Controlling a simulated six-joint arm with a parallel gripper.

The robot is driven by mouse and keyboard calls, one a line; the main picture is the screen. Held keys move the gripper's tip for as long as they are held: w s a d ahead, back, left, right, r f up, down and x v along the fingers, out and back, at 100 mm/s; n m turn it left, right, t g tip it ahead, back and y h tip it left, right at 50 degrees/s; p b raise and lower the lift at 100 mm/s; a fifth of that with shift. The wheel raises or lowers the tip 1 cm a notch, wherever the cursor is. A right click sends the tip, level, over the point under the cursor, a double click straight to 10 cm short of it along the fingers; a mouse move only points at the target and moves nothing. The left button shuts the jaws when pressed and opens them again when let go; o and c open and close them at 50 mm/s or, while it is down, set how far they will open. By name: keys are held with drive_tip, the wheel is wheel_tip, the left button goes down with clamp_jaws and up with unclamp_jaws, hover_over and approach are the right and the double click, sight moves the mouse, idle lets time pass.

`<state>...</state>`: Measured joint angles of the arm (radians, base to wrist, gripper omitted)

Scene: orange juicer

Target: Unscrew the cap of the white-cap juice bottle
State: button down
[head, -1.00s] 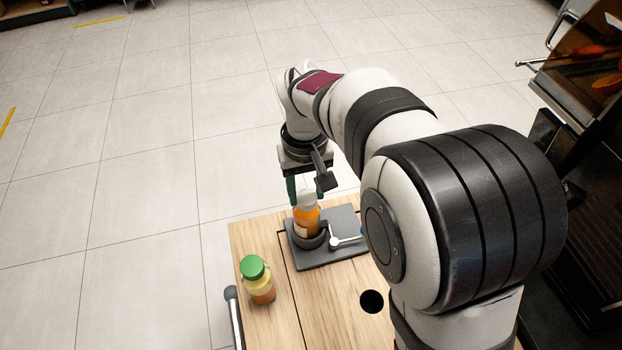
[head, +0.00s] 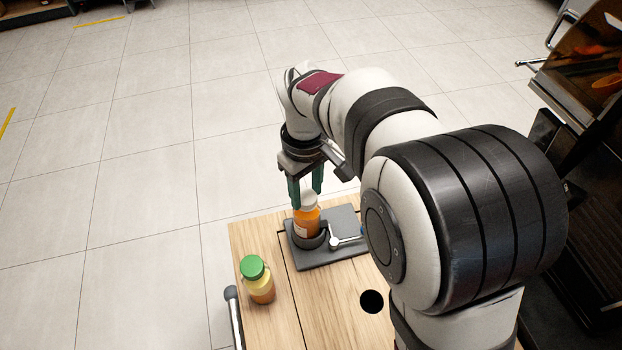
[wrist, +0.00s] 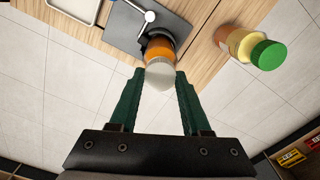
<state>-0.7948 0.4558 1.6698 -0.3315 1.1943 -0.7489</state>
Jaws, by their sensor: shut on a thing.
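The white-cap juice bottle (head: 306,222) is orange and stands upright in the dark round holder of a grey fixture (head: 329,257) on the wooden table. Its white cap (head: 309,200) faces up; the cap also shows in the wrist view (wrist: 160,74). My gripper (head: 308,198) points down over the bottle, with its green fingers on either side of the cap. In the wrist view my gripper (wrist: 160,80) has its fingertips at the cap's sides, shut on it. The cap's threads are hidden.
A green-capped bottle (head: 258,281) stands on the wooden table (head: 320,310) to the left and nearer. A white-handled lever (head: 345,241) lies on the fixture right of the bottle. The table has a dark round hole (head: 371,301).

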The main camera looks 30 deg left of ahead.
drive_tip(key=n, duration=0.5)
drive_tip(key=shift+n, duration=0.3)
drive_tip(key=n, duration=0.4)
drive_tip(key=shift+n, duration=0.4)
drive_tip(key=shift+n, duration=1)
drive_tip(key=n, duration=0.3)
